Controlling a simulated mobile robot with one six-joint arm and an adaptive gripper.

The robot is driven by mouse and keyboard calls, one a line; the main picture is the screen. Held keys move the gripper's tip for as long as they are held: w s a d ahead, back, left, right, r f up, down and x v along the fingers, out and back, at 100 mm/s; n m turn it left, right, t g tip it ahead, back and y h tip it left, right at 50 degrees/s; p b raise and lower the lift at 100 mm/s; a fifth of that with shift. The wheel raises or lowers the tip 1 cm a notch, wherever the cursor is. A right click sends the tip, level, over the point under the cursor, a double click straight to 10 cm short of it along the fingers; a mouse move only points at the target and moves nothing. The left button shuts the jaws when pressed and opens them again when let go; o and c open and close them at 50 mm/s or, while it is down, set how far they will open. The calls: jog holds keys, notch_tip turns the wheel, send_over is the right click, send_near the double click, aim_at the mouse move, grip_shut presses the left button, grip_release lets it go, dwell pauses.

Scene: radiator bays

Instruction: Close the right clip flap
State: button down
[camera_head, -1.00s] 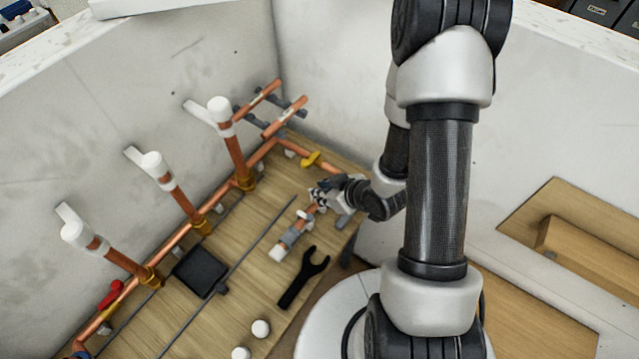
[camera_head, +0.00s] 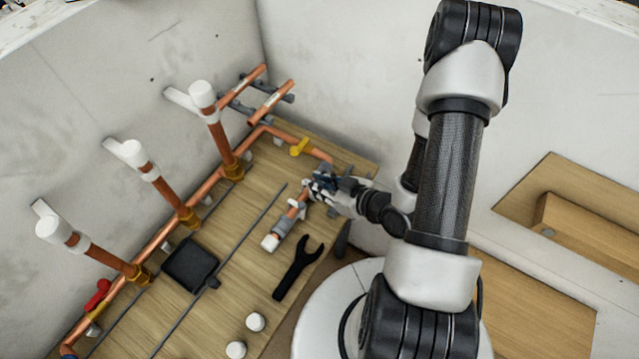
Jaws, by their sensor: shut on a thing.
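A short copper pipe piece (camera_head: 294,211) lies slanted over the wooden board, with a white end (camera_head: 270,243) at its lower left and a grey clip-like part (camera_head: 282,228) around it. My gripper (camera_head: 311,189) is at the pipe's upper right end, with its fingers close together there. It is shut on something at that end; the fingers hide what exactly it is. The right clip flap cannot be made out, and I cannot tell whether it is open or shut.
A black wrench (camera_head: 298,267) lies just below the pipe piece. Copper risers with white valves (camera_head: 203,95) stand along the left wall.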

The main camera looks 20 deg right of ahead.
jog(key=c, duration=1.5)
grip_release()
jog(key=shift+c, duration=0.2)
jog(key=shift+r, duration=0.1)
